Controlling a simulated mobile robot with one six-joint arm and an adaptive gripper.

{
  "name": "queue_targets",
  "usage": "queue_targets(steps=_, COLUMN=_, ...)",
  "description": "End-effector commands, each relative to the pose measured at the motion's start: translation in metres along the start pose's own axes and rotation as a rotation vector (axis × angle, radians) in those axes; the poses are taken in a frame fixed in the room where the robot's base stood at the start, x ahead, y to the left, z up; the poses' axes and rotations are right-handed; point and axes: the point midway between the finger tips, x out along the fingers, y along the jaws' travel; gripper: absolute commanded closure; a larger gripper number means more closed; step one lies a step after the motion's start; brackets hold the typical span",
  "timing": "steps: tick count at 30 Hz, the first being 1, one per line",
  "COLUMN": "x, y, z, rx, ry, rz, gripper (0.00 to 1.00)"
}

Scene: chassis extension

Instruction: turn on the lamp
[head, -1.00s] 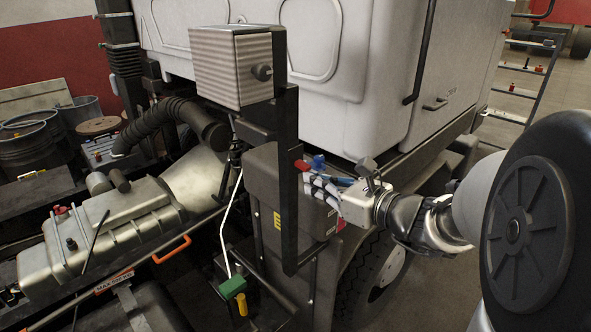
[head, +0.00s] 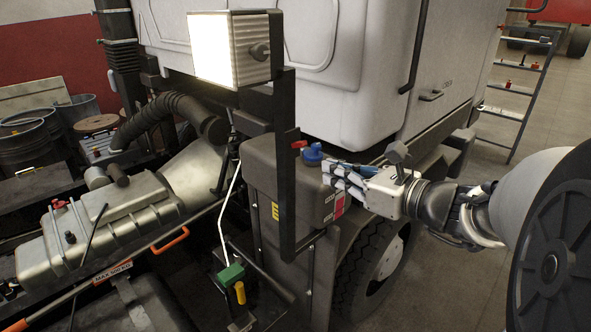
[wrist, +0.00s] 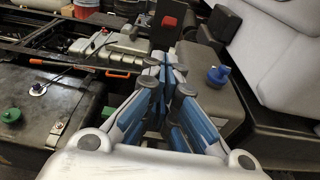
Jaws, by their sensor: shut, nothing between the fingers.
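The lamp (head: 228,48) is a ribbed box on top of a dark post (head: 283,150). In the head view its front face glows bright white. A small red switch (head: 299,144) sits on the side of the post. A red part that looks like this switch (wrist: 168,21) shows near the top of the wrist view. My gripper (head: 328,172) is shut and empty, right of the post and apart from the switch. Its closed fingertips also show in the wrist view (wrist: 157,65).
A blue cap (head: 312,153) tops the dark tank (head: 277,197) close to my fingertips. The white cab (head: 350,80) stands behind. A tyre (head: 372,268) is below my gripper. A green-and-yellow fitting (head: 231,273) is low in the middle. Open floor lies at the right.

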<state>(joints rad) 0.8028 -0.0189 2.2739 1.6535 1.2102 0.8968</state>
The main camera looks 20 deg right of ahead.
Motion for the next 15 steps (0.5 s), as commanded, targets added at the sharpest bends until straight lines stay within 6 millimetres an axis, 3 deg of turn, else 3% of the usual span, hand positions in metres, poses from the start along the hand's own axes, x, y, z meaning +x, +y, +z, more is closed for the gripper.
queue_targets(steps=6, x=-0.031, y=-0.001, z=0.022, rx=-0.001, ry=-0.001, rz=-0.003, gripper=1.00)
queue_targets(steps=15, x=-0.041, y=0.000, z=0.028, rx=0.002, ry=0.001, rz=0.001, gripper=1.00)
